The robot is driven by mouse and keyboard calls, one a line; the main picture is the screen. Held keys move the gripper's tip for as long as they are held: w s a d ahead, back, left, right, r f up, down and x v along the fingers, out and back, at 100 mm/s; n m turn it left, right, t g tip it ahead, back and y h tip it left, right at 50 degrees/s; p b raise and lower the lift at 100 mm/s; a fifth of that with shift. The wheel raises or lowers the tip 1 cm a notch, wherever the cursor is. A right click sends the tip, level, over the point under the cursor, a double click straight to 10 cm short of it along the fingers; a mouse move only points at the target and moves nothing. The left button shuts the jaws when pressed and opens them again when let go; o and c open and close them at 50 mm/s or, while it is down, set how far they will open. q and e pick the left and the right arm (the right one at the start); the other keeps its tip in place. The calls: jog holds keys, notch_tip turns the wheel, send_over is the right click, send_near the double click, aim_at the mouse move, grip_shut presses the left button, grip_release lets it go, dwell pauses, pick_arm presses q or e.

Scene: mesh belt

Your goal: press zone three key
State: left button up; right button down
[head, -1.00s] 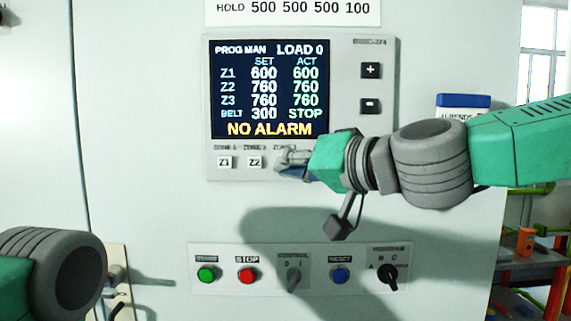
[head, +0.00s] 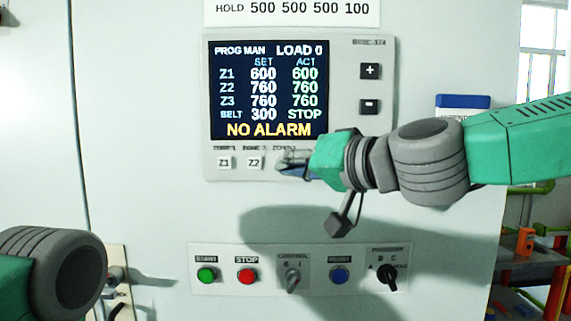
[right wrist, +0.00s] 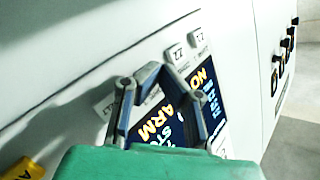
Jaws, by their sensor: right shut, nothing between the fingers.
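The control panel (head: 350,140) has white keys Z1 (head: 224,162) and Z2 (head: 254,162) under its display (head: 268,90). My right gripper (head: 281,166) is shut and empty, its tips just right of Z2, at the spot under the third label. The zone three key is hidden behind the fingers, so I cannot tell whether they touch it. In the right wrist view my right gripper (right wrist: 150,75) reaches over the panel, with Z2 (right wrist: 177,54) and Z1 (right wrist: 198,38) beyond it. My left gripper is out of view.
The display reads NO ALARM and belt STOP. Plus (head: 371,71) and minus (head: 370,107) keys sit right of it. Below are a green button (head: 206,274), a red stop button (head: 247,276), a blue reset button (head: 339,275) and two rotary switches. My left arm is at lower left.

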jog(key=shift+w+a, duration=0.2)
jog(key=shift+w, duration=0.05)
dwell(0.3)
jog(key=shift+w+d, duration=0.1)
jog(key=shift+w, duration=0.05)
dwell(0.5)
jog(key=shift+s, duration=0.8)
jog(key=shift+s+b, duration=0.4)
jog(key=shift+s, duration=2.1)
